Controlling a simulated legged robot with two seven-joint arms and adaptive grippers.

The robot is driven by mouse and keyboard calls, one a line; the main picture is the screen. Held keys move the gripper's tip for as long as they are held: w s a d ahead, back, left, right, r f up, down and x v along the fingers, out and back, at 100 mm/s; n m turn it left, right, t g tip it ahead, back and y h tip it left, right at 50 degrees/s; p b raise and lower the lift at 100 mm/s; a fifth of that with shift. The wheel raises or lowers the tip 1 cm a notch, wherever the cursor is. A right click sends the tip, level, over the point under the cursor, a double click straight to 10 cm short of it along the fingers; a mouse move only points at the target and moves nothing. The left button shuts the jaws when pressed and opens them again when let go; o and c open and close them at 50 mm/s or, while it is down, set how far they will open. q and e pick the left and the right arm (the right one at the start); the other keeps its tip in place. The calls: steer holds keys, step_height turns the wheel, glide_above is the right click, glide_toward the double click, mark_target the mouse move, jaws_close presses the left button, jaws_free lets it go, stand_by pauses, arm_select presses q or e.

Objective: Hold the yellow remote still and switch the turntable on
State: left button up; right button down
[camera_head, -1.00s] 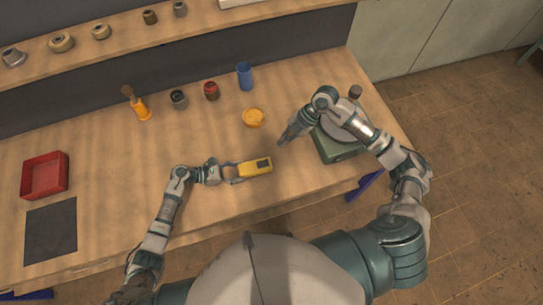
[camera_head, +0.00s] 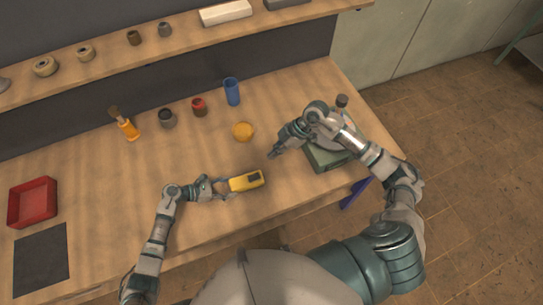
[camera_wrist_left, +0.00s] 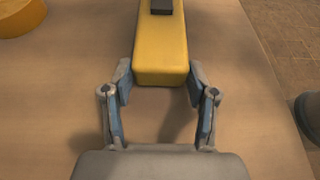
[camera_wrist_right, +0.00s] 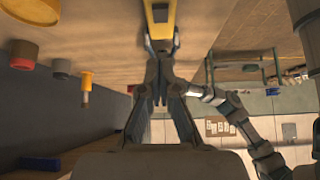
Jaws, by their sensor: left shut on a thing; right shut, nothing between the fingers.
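The yellow remote (camera_head: 246,181) lies near the front middle of the bench, with a dark patch on its top. My left gripper (camera_head: 222,187) is shut on its left end; the left wrist view shows the fingers on both sides of the remote (camera_wrist_left: 161,50). My right gripper (camera_head: 273,155) is shut and empty, a little above and to the right of the remote. In the right wrist view its fingertips (camera_wrist_right: 160,98) are together, with the remote (camera_wrist_right: 160,22) beyond them. The green turntable (camera_head: 326,158) stands at the right end of the bench, partly hidden by my right arm.
A red tray (camera_head: 33,202) and dark mat (camera_head: 41,258) are at left. The bench's left-middle is clear.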

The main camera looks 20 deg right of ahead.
arm_select(q)
steer(key=shift+a, duration=0.1)
arm_select(e)
glide_above(257, 175)
steer(key=d, duration=0.2)
step_height(257, 175, down, 6)
steer(key=shift+s+r, duration=0.1)
step_height(257, 175, down, 4)
steer(key=shift+r, duration=0.2)
steer(key=shift+f, duration=0.45)
